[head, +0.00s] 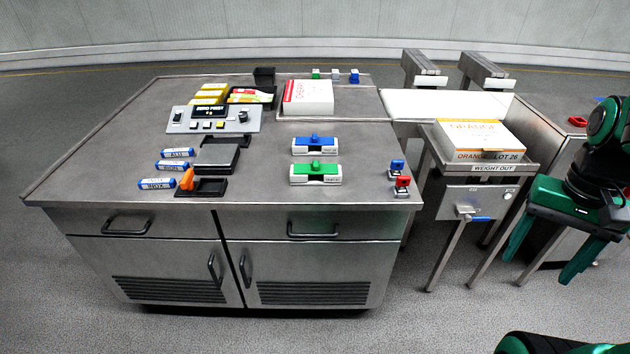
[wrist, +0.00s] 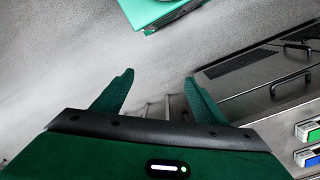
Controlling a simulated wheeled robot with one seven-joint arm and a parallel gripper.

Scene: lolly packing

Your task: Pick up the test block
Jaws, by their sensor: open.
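My gripper (head: 537,271) is at the right of the head view, in front of the weigh-out stand and clear of the worktable. It is open, with its two fingers pointing down and nothing between them. In the wrist view my gripper (wrist: 160,78) also shows spread, empty fingers. I cannot tell for sure which object is the test block.
The steel worktable (head: 255,195) carries a control panel (head: 213,120), a blue-handled sealer (head: 315,145), a green-handled one (head: 315,174) and a white carton (head: 307,97). The orange-lot carton (head: 480,140) sits on the stand at right. Floor in front is clear.

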